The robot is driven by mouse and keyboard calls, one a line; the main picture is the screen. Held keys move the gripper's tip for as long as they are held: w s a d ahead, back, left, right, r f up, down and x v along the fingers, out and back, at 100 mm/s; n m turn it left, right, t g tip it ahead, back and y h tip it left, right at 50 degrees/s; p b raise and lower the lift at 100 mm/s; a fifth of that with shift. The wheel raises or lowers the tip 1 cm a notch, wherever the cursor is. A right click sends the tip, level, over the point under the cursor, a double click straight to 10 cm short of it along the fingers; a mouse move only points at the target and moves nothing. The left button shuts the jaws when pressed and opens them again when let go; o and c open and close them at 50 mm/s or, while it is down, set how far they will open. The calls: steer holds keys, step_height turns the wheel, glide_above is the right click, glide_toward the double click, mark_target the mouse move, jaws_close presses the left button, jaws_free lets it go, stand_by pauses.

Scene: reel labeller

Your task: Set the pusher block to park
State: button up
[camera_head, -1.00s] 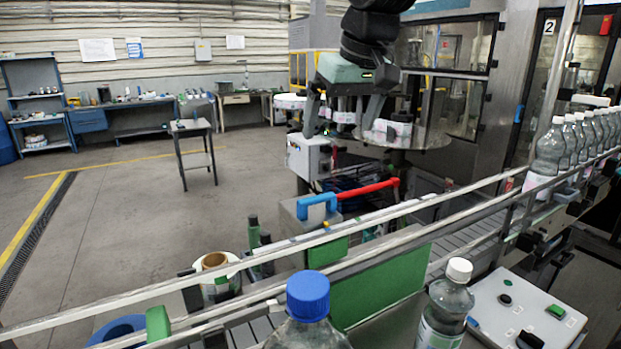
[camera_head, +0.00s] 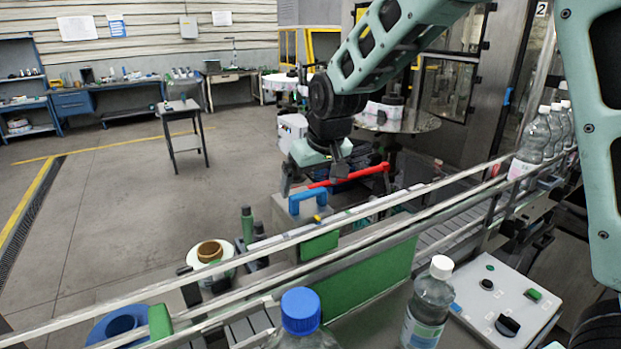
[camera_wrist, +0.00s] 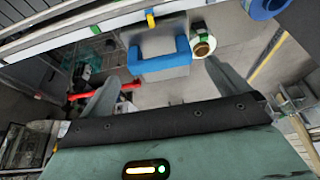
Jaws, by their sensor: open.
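A grey block with a blue bar handle (camera_head: 308,198) stands just behind the conveyor rails in the head view. A small yellow tab sits at its front. It also shows in the wrist view, where the blue handle (camera_wrist: 160,62) lies ahead of and between my fingers. No readable label tells whether this is the pusher block, and I cannot make out a park mark. My gripper (camera_head: 317,178) is open and empty, above and behind the blue handle, apart from it. Its two spread fingers show in the wrist view (camera_wrist: 165,88).
A red bar (camera_head: 350,177) lies close beside my gripper. Metal guide rails (camera_head: 400,203) cross in front of the grey block. Bottles with a blue cap (camera_head: 300,312) and a white cap (camera_head: 428,308) stand nearest, beside a control panel (camera_head: 505,305). Open floor lies left.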

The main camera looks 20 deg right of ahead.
steer(key=shift+x, duration=0.9)
steer(key=c, duration=1.3)
steer(key=w+d+b, duration=0.2)
steer(key=d+b, duration=0.1)
steer(key=d, duration=1.1)
steer(key=w+d+b, duration=0.3)
steer(key=d, duration=1.1)
steer(key=shift+w, duration=0.25)
steer(key=shift+r, duration=0.15)
steer(key=o, duration=1.3)
steer(key=shift+d, duration=0.1)
